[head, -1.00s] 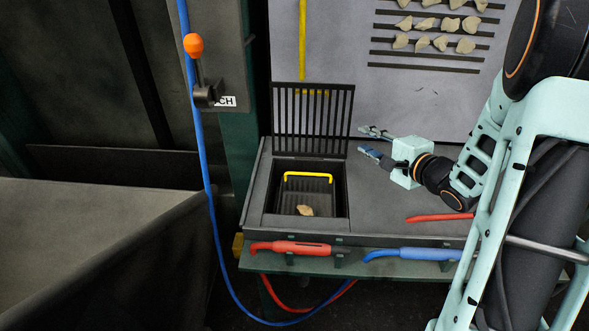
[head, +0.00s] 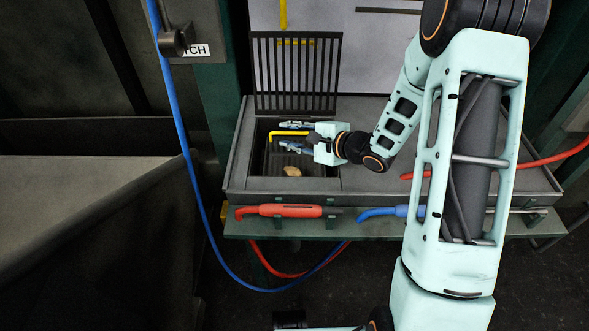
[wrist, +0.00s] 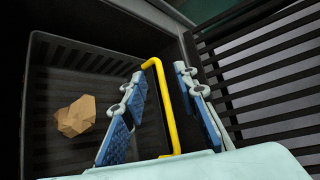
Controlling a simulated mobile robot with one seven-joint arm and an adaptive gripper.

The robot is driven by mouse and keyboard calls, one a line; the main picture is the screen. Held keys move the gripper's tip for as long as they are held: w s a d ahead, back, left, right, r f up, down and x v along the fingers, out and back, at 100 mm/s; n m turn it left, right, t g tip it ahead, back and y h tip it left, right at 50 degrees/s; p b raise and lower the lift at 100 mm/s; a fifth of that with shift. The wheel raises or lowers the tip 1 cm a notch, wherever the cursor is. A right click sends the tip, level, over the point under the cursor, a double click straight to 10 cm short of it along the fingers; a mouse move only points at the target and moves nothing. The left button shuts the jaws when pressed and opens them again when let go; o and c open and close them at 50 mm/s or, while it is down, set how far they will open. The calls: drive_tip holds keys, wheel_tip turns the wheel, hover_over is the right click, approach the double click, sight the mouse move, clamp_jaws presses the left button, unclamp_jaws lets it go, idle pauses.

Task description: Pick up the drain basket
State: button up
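The drain basket (head: 275,160) is a dark ribbed basket sitting in a square opening, with a yellow handle (head: 289,133) across it. A tan rock-like chunk (head: 292,171) lies inside the basket. My gripper (head: 284,135) is open and reaches in from the right at the handle. In the wrist view the yellow handle (wrist: 166,105) stands between my two blue-padded fingers (wrist: 162,108), with gaps visible on both sides. The basket's dark inside (wrist: 100,105) and the chunk (wrist: 75,116) show to the left. The basket's right side is partly hidden by my gripper.
A slatted grate (head: 296,80) stands raised behind the opening; its bars also show close to my right finger in the wrist view (wrist: 260,75). A red-handled tool (head: 290,211) and a blue-handled tool (head: 385,212) lie along the front ledge. Hoses hang below.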

sight(277, 133)
drive_tip(key=b+x, duration=0.1)
drive_tip(key=x, duration=0.2)
drive_tip(key=shift+a+f, duration=0.15)
drive_tip(key=shift+a, duration=0.1)
clamp_jaws()
drive_tip(key=shift+w, duration=0.1)
